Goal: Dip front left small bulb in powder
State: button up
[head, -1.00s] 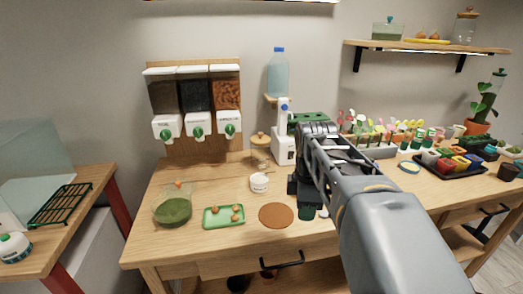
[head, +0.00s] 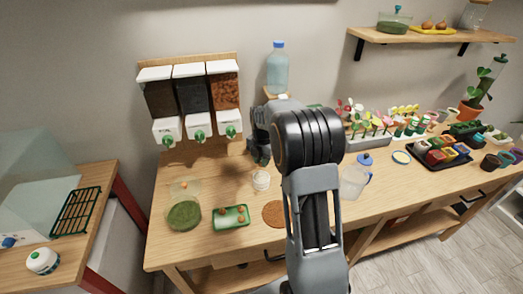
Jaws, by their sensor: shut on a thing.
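My gripper (head: 260,157) points down from the bent wrist, above and just behind the small white tub (head: 261,181). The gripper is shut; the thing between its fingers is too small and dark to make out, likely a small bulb. The tub stands open on the bench, with pale contents. The green tray (head: 217,224) lies in front and to the left of the tub, with a few small brown bulbs (head: 240,221) on it. Fingertips and tub appear apart.
A bowl of green material (head: 184,215) stands left of the tray. A brown round mat (head: 273,214) lies right of it, partly behind my arm. Dispensers (head: 194,100) stand behind. A blue-lidded clear jug (head: 356,176) stands right of my arm.

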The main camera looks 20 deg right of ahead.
aim_at(261, 179)
jog(key=shift+w+f, duration=0.2)
jog(key=shift+f, duration=0.2)
jog(key=shift+f+b, duration=2.15)
jog(key=shift+f, duration=0.6)
jog(key=shift+a+f+b, duration=0.1)
jog(key=shift+f+b, duration=0.25)
jog(key=shift+f, duration=0.25)
jog(key=shift+r, duration=0.15)
jog(key=shift+r+p, duration=2.5)
jog(key=shift+r, duration=0.9)
